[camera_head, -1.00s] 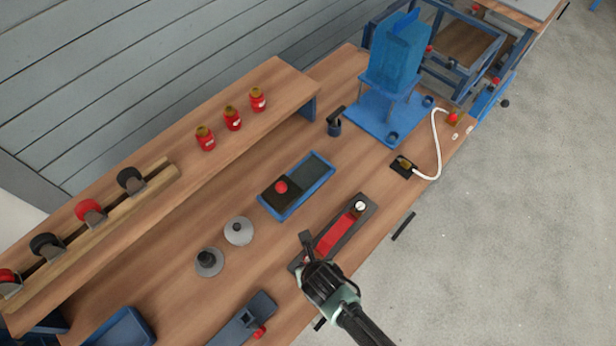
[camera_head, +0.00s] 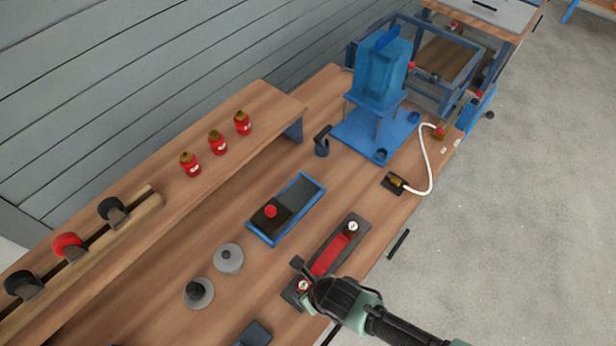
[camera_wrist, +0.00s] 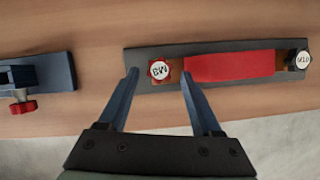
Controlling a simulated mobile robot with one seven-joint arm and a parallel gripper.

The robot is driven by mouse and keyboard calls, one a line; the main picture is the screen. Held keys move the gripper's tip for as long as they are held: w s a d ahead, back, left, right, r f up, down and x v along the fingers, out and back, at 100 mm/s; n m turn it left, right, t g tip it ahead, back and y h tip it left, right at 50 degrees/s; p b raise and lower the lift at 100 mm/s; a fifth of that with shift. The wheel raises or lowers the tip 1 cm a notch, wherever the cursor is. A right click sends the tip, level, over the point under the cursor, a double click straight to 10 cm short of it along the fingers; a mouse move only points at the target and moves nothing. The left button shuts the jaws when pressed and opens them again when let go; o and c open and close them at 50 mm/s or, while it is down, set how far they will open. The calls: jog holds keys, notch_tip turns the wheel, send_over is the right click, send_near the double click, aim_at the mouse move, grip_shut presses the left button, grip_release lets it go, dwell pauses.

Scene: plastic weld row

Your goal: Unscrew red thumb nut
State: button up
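The red thumb nut (camera_wrist: 159,70) has a scalloped red rim and a white top with dark lettering. It sits at the left end of a dark fixture plate (camera_wrist: 215,83) holding a red strip (camera_wrist: 230,67). In the wrist view, my gripper (camera_wrist: 159,77) is open, with one fingertip on each side of the nut and gaps showing. The nut's white top (camera_head: 303,286) also shows in the head view, beside my gripper (camera_head: 305,275). A second round knob (camera_wrist: 302,58), white-topped with a dark rim, is at the plate's right end.
A blue clamp block (camera_wrist: 38,75) with a red knob (camera_wrist: 23,107) lies left of the plate. A blue tray (camera_head: 308,197) and two grey discs (camera_head: 229,258) (camera_head: 198,292) stand on the bench behind. The bench's front edge is close to the plate.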

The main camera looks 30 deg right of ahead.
jog(key=shift+s, duration=0.1)
jog(key=shift+a+r+m+p, duration=0.1)
jog(key=shift+a+m+p, duration=0.05)
jog(key=shift+m+p, duration=0.2)
jog(key=shift+a+m+h+p, duration=0.2)
jog(key=shift+m+h+p, duration=0.35)
jog(key=shift+m, duration=0.7)
jog(key=m, duration=0.2)
jog(key=m+h, duration=0.1)
jog(key=m, duration=0.1)
jog(key=m+g+h, duration=0.1)
jog(key=shift+w+a+m, duration=0.35)
jog(key=shift+w+m, duration=0.05)
jog(key=m, duration=0.2)
jog(key=m+g+h, duration=0.1)
jog(key=m, duration=0.2)
jog(key=shift+w+a+f+m+g+h+b, duration=0.25)
jog(key=shift+m+g+h+b, duration=0.05)
jog(key=shift+h, duration=0.05)
jog(key=m+g+b, duration=0.1)
jog(key=m, duration=0.2)
jog(key=shift+w+a, duration=0.1)
jog(key=shift+a, duration=0.05)
jog(key=shift+m+g+h, duration=0.3)
jog(key=shift+m+g, duration=0.1)
jog(key=shift+m, duration=0.6)
jog(key=shift+r, duration=0.1)
